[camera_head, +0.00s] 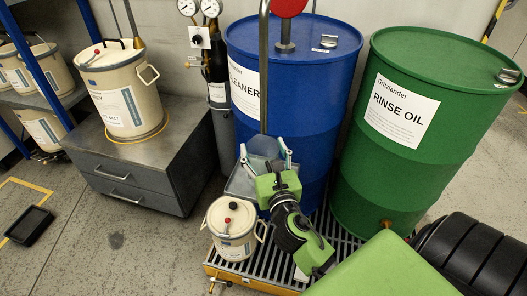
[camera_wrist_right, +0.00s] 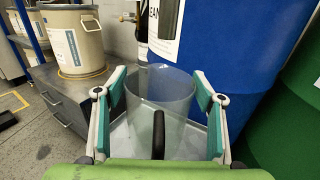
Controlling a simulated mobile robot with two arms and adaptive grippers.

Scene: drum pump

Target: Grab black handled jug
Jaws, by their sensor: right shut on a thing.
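The jug (camera_wrist_right: 172,95) is clear, with a black handle (camera_wrist_right: 158,134) facing the wrist camera. In the head view the clear jug (camera_head: 262,144) shows faintly in front of the blue drum, partly hidden by my gripper. My right gripper (camera_head: 265,158) has its fingers on both sides of the jug and is shut on it. In the right wrist view the teal finger pads (camera_wrist_right: 162,100) flank the jug's walls, with the handle between them. The jug looks upright. Its base is hidden. My left gripper is not in view.
A blue drum (camera_head: 290,85) stands close behind the jug, a green drum (camera_head: 425,85) to the right. A grey tray (camera_head: 238,184) is below the jug. A lidded cream bucket (camera_head: 232,230) stands on the grated pallet (camera_head: 262,272). A drawer cabinet (camera_head: 150,160) is at left.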

